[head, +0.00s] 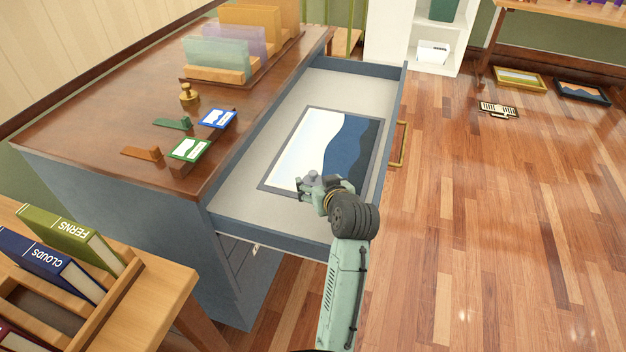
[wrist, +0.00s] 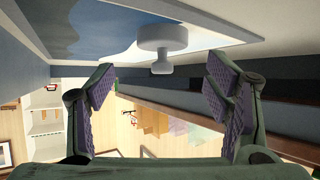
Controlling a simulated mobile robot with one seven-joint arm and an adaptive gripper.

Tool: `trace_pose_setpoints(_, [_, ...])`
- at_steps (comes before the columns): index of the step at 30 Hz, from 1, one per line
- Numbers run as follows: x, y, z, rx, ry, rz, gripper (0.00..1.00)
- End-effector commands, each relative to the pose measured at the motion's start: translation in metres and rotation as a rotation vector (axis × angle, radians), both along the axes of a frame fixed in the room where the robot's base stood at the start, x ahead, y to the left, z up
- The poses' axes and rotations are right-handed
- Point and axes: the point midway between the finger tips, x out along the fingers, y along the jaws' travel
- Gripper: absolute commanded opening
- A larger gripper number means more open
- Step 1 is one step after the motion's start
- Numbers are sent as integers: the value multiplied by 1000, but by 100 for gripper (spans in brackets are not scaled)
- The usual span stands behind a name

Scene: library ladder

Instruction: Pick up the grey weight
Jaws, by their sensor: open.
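The grey weight (wrist: 162,40) has a round base and a narrower knob. It stands on the blue-and-white sheet (head: 322,145) in the open drawer (head: 250,205). In the head view the weight (head: 312,176) is small and partly hidden by my gripper (head: 318,187). In the wrist view, which looks upside down, my gripper (wrist: 160,92) is open and empty. Its two padded fingers are on either side of the view, and the weight shows between them and beyond the tips, apart from both.
The cabinet top (head: 95,130) holds a brass stamp (head: 188,95), small cards and upright dividers (head: 215,58). A bookstand (head: 120,290) is at the lower left. The floor (head: 480,220) to the right is mostly clear.

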Motion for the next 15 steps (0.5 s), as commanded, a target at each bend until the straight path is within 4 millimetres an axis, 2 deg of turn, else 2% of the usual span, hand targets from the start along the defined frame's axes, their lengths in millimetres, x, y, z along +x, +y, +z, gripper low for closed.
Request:
trace_pose_setpoints(5, [11,5,-5,0,0,2,72])
trace_pose_setpoints(15, [48,16,-27,0,-1,1,72])
